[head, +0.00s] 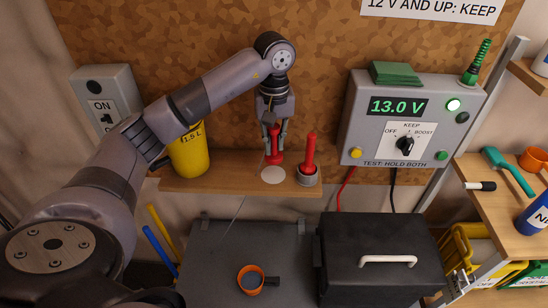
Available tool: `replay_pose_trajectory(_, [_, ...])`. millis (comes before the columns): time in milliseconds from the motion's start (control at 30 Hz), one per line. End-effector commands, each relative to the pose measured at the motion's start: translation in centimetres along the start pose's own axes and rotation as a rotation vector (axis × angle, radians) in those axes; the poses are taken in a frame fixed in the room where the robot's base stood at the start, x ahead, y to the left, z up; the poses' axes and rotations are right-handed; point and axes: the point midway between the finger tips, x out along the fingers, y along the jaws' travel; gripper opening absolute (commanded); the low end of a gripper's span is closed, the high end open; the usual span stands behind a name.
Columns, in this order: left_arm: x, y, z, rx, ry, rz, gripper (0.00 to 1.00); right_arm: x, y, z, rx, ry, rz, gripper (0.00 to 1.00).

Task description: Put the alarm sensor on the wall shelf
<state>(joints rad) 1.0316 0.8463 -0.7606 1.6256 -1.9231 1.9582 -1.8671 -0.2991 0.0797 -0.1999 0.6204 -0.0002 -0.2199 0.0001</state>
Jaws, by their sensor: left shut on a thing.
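My left gripper (272,124) points down over the wall shelf (220,184) and is shut on a slim red piece with a wider foot (276,157), which looks to be the alarm sensor. It is upright, just above or at the shelf; I cannot tell whether its foot touches. The gripper's fingers hide part of the red piece. My right gripper is not in view.
On the shelf, a yellow jug (189,152) stands left and a red stick in a grey cup (309,165) stands close right. A grey control box (408,125) reads 13.0 V. Below are a black case (375,260) and an orange ring (251,279) on a dark surface.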

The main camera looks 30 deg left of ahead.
Motion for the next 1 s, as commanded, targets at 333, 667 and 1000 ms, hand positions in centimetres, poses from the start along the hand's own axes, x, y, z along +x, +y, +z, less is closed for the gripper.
replay_pose_trajectory(333, [3.2, 0.0, 0.0, 0.000, 0.000, 0.001, 0.00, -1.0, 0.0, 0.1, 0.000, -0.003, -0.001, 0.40])
replay_pose_trajectory(667, [6.0, 0.1, -0.1, 0.000, 0.002, 0.003, 0.00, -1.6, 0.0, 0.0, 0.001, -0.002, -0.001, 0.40])
replay_pose_trajectory(1000, [6.3, 0.0, 0.0, 0.000, 0.001, 0.002, 0.21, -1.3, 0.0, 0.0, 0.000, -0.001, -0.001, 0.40])
